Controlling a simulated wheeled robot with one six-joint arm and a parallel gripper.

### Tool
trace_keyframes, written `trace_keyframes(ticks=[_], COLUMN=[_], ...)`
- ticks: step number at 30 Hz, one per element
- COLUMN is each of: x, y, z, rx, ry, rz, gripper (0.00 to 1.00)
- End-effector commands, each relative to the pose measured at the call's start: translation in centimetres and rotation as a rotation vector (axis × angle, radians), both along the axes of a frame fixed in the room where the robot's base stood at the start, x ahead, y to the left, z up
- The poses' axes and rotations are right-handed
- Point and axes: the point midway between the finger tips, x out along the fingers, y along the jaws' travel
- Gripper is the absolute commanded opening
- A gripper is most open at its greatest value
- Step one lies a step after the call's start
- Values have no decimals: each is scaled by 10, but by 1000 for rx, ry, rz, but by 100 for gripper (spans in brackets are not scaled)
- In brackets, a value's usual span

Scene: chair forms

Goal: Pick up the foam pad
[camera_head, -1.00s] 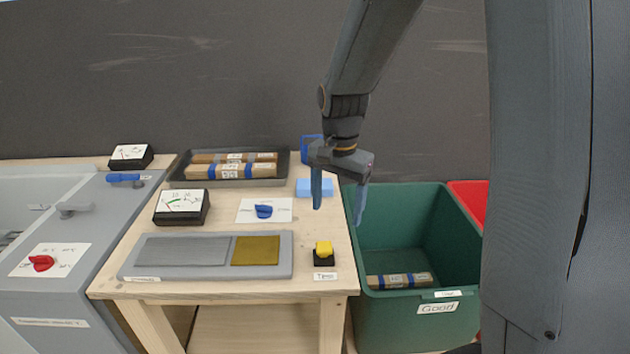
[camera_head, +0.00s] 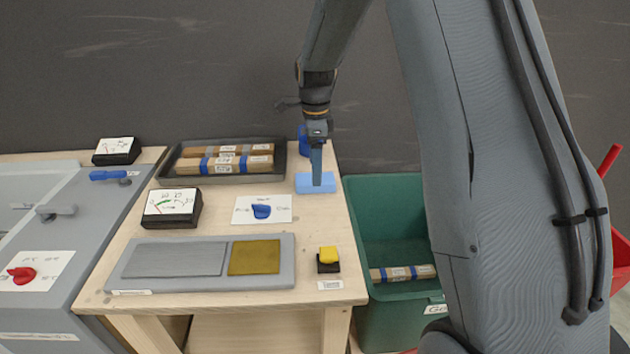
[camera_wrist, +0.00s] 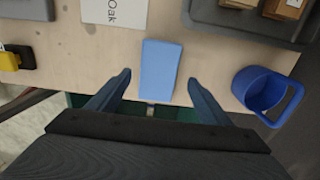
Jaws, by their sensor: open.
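The foam pad (camera_head: 309,184) is a light blue flat block lying near the right edge of the wooden table, in front of a blue mug. My gripper (camera_head: 317,183) points down over the pad in the head view, and one finger hides part of it. In the wrist view the pad (camera_wrist: 160,68) lies beyond and between the two spread fingertips of my gripper (camera_wrist: 158,78). The jaws are open and nothing is held. I cannot tell how high the fingertips are above the table.
A blue mug (camera_wrist: 262,90) stands close beside the pad. A dark tray (camera_head: 190,175) with labelled wrapped bars sits at the back left. A green bin (camera_head: 385,230) stands right of the table. A gauge (camera_head: 171,207), a blue knob (camera_head: 262,211) and a yellow button (camera_head: 328,254) are nearby.

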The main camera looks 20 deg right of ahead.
Motion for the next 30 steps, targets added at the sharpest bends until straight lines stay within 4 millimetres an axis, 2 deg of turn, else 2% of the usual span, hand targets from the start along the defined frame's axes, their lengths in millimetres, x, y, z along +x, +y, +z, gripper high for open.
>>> trace_keyframes(ticks=[3,7,15,17,24,30], x=[-5,-4,-3,-3,-3,-3], y=[2,2,2,2,2,2], z=[-17,-30,-33,-33,-33,-32], rx=[0,0,0,0,0,0], ry=[5,3,1,1,1,1], rz=[2,3,3,3,3,3], gripper=[73,73,73,64,26,25])
